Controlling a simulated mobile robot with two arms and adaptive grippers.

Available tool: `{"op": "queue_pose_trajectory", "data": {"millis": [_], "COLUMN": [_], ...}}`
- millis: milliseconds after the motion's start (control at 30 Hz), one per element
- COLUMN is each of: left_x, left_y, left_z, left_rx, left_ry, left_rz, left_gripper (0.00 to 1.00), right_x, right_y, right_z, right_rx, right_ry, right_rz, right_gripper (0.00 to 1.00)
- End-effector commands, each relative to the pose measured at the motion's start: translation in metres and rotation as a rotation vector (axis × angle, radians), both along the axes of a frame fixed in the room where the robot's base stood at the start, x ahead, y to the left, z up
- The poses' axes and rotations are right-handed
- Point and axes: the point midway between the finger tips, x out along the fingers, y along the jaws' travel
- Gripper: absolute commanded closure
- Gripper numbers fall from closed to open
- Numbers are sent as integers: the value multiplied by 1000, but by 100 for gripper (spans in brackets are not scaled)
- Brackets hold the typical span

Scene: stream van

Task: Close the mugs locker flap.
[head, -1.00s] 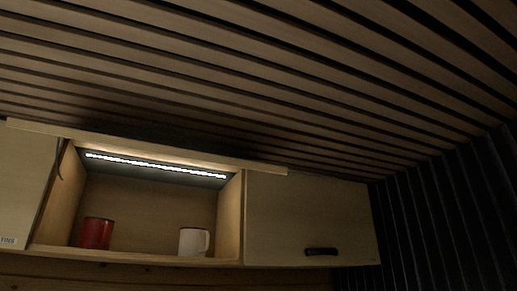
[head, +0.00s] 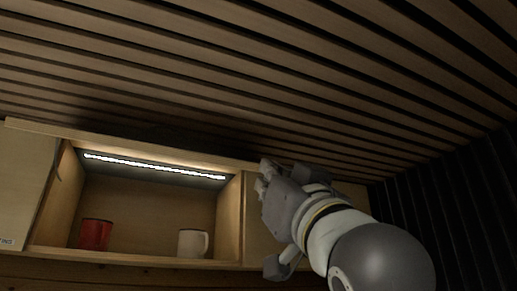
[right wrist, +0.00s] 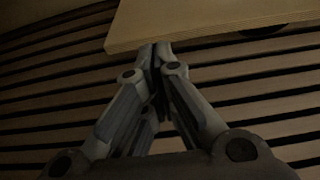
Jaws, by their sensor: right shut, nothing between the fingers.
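The mugs locker flap (head: 120,139) is raised and shows nearly edge-on along the top of the open locker (head: 150,210). In the right wrist view the flap (right wrist: 205,22) is a pale wooden panel across the top, with a dark handle (right wrist: 262,31) partly in view. My right gripper (head: 264,174) is shut and empty, at the right end of the flap. In the right wrist view its fingertips (right wrist: 155,52) are at the flap's edge; I cannot tell if they touch it. A red mug (head: 95,234) and a white mug (head: 192,243) stand inside the locker. My left gripper is not in view.
A lit strip (head: 155,166) runs under the locker's top. A closed locker door (head: 22,190) is at the left. The closed locker on the right (head: 350,195) is mostly hidden behind my right arm. The slatted ceiling (head: 300,70) is close above.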

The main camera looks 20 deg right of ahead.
Motion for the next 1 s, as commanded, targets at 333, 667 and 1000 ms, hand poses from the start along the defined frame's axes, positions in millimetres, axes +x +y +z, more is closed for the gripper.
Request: {"op": "queue_pose_trajectory", "data": {"millis": [333, 667, 1000], "left_x": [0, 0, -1], "left_y": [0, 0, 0], "left_z": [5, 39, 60], "left_rx": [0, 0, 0], "left_ry": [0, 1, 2], "left_rz": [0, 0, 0], "left_gripper": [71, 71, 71], "right_x": [-41, 1, 37], "right_y": [0, -1, 0], "right_z": [45, 88, 90], "right_rx": [9, 8, 7], "right_ry": [-96, -93, -94], "right_rz": [3, 1, 1], "right_gripper": [100, 100, 100]}}
